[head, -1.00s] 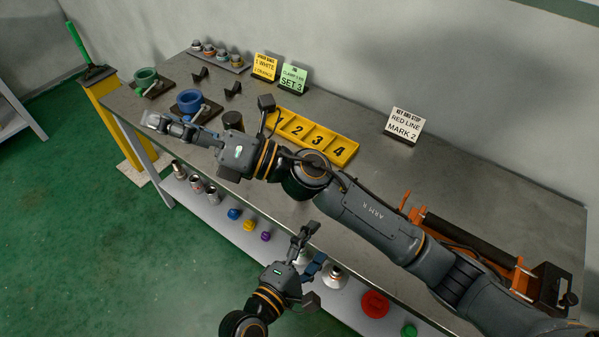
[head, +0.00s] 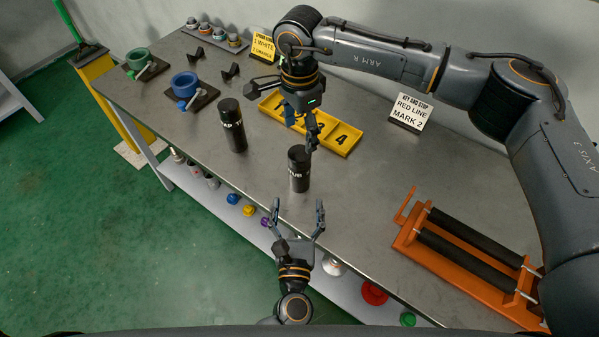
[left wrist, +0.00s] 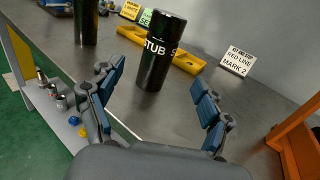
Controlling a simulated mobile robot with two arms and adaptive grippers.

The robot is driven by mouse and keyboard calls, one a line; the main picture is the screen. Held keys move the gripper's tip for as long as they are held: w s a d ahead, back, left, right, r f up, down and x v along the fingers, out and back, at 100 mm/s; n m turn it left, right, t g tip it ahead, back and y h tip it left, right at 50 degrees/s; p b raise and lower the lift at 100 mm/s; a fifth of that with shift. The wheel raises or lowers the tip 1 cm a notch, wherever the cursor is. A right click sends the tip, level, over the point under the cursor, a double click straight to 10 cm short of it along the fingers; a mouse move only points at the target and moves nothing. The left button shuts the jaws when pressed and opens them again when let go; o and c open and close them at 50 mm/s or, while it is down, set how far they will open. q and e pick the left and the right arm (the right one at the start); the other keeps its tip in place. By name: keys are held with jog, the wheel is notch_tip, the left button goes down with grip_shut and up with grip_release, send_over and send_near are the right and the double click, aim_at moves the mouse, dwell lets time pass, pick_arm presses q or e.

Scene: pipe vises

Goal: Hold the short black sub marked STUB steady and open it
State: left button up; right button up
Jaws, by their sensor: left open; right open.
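The short black sub marked STUB (head: 298,172) stands upright on the bench near its front edge. In the left wrist view the sub (left wrist: 160,60) shows its white lettering, ahead of and between the spread fingers. My left gripper (head: 295,212) is open and empty, in front of the sub and apart from it. My right gripper (head: 299,132) is open, pointing down just behind and above the sub; whether a finger touches it I cannot tell. A second, taller black cylinder (head: 232,125) with a pale band stands upright to the left.
A yellow numbered tray (head: 345,140) lies behind the sub. An orange roller stand (head: 410,236) is at right. A blue vise (head: 186,86) and a green vise (head: 138,60) sit at the far left. A sign reads RED LINE MARK 2 (head: 411,112). Bench between sub and rollers is clear.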

aim_at(299, 176)
pick_arm(q)
jog(key=w, duration=1.1)
jog(key=shift+w+d, duration=0.15)
jog(key=shift+d, duration=0.1)
grip_shut()
